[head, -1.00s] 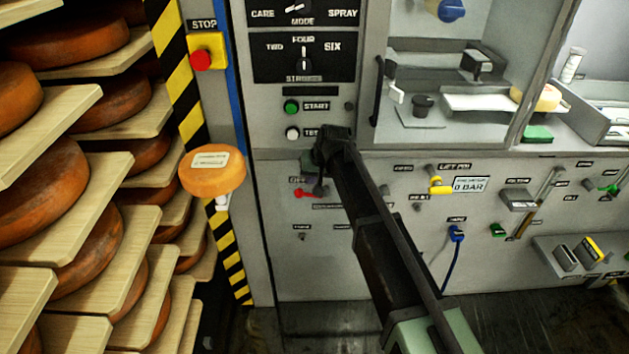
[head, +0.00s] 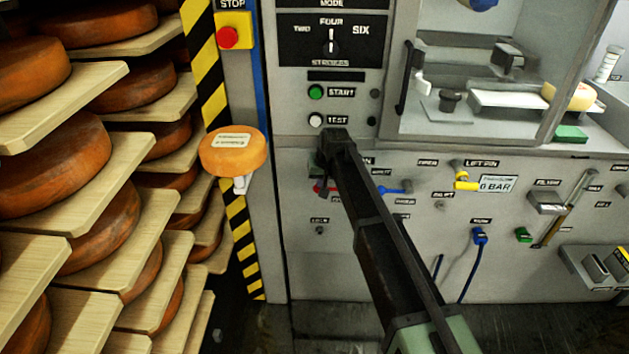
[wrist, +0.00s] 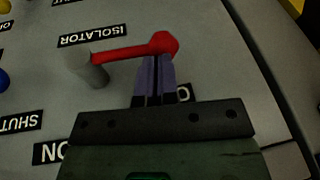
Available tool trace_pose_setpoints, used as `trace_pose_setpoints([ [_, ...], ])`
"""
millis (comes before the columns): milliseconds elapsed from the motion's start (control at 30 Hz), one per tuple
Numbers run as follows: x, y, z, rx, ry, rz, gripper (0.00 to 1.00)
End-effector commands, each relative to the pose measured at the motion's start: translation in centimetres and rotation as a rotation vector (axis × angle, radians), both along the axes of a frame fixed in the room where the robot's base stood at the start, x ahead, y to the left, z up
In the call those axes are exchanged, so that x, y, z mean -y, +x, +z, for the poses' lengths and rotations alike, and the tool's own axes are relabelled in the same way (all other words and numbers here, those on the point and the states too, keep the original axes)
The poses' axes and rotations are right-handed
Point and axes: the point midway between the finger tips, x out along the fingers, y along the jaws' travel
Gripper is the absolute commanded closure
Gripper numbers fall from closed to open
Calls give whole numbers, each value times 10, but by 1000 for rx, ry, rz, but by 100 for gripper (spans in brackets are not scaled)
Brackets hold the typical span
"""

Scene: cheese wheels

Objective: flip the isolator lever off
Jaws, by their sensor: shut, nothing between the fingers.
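The isolator lever (wrist: 130,52) is a red bar with a round red knob at its end, on a grey pivot post (wrist: 86,69). In the wrist view it lies nearly level, knob to the right, beside the upside-down ISOLATOR label (wrist: 89,36). My gripper (wrist: 155,60) is shut and empty, its fingertips at the knob's near edge; I cannot tell whether they touch. In the head view, my gripper (head: 322,178) covers most of the lever; some red (head: 326,191) shows below.
A blue lever (head: 395,190) is just right of my gripper on the grey panel. The START button (head: 316,92) and TEST button (head: 316,120) are above. A cheese wheel (head: 233,150) stands out at the left, near shelves of cheese. A yellow lever (head: 466,184) is further right.

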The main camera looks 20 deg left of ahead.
Motion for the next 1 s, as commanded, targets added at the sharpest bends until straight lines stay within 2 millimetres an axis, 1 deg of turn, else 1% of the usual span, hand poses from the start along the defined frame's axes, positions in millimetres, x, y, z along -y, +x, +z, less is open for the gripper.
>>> trace_pose_setpoints([
  [200, 0, 0, 1, 0, 0, 0, 100],
  [300, 1, 0, 6, 0, 0, -1, 100],
  [367, 2, -1, 14, 0, 0, -1, 100],
  [433, 4, -2, 27, -1, 0, -2, 100],
  [600, 11, -6, 68, 0, 0, -5, 100],
  [733, 16, -10, 94, 0, -1, -8, 100],
  [833, 19, -11, 100, 0, -1, -9, 100],
  [1000, 19, -11, 97, 0, -1, -9, 100],
])
